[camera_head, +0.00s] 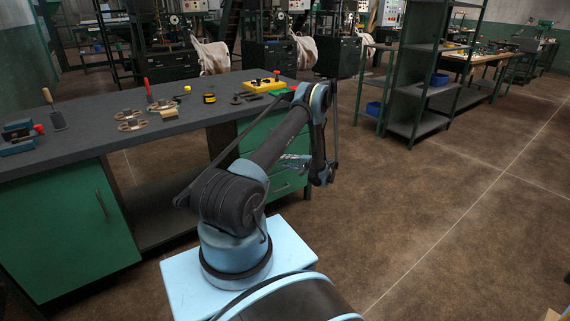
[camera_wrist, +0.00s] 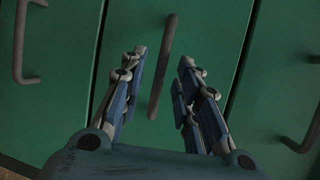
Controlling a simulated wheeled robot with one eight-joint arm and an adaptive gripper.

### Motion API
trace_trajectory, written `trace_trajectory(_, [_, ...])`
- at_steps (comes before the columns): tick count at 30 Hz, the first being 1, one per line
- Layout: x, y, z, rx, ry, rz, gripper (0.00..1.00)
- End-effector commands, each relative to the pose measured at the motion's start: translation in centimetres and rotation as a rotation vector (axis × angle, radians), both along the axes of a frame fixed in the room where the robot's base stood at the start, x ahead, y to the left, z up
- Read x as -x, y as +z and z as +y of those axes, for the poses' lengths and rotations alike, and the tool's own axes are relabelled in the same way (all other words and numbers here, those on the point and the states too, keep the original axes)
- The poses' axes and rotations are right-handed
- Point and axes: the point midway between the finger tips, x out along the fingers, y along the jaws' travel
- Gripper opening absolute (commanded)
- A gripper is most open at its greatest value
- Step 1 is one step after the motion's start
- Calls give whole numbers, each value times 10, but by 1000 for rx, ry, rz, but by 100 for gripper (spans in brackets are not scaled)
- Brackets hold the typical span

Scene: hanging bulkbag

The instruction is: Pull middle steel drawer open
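The drawer unit has green fronts with dark bar handles, seen close up in the wrist view. The middle drawer (camera_wrist: 215,35) fills the centre of that view and looks closed. Its handle (camera_wrist: 162,65) runs upright in the picture. My gripper (camera_wrist: 163,57) is open, with one finger on each side of this handle and visible gaps to both. I cannot tell whether the fingertips reach its depth. In the head view my gripper (camera_head: 298,161) is in front of the green drawers (camera_head: 283,130) under the workbench, partly hidden by my arm.
Neighbouring drawers show a handle on the left (camera_wrist: 19,45) and one on the right (camera_wrist: 301,139). The workbench top (camera_head: 90,95) holds several tools. A green cabinet door (camera_head: 65,225) is at the left. A metal shelf (camera_head: 425,80) stands at right; the floor (camera_head: 440,220) before it is clear.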

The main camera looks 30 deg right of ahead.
Motion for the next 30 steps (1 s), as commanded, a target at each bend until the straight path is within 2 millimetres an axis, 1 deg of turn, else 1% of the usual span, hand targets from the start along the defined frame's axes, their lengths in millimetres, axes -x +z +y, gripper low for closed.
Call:
trace_trajectory(3, [-9, -2, 5, 0, 1, 0, 30])
trace_trajectory(6, [-13, -3, 7, 0, 1, 0, 30])
trace_trajectory(15, [-14, -3, 7, 0, 0, 0, 30])
trace_trajectory(17, [-14, -3, 7, 0, 0, 0, 16])
trace_trajectory(18, [-14, -3, 7, 0, 0, 0, 7])
trace_trajectory(19, [-14, -3, 7, 0, 0, 0, 0])
trace_trajectory(23, [-13, -3, 7, 0, 0, 0, 0])
trace_trajectory(24, [-12, -3, -2, 0, -3, 0, 0])
trace_trajectory(26, [-12, -3, 1, 0, -4, 1, 0])
trace_trajectory(30, [-6, -3, -5, 1, -14, 1, 0])
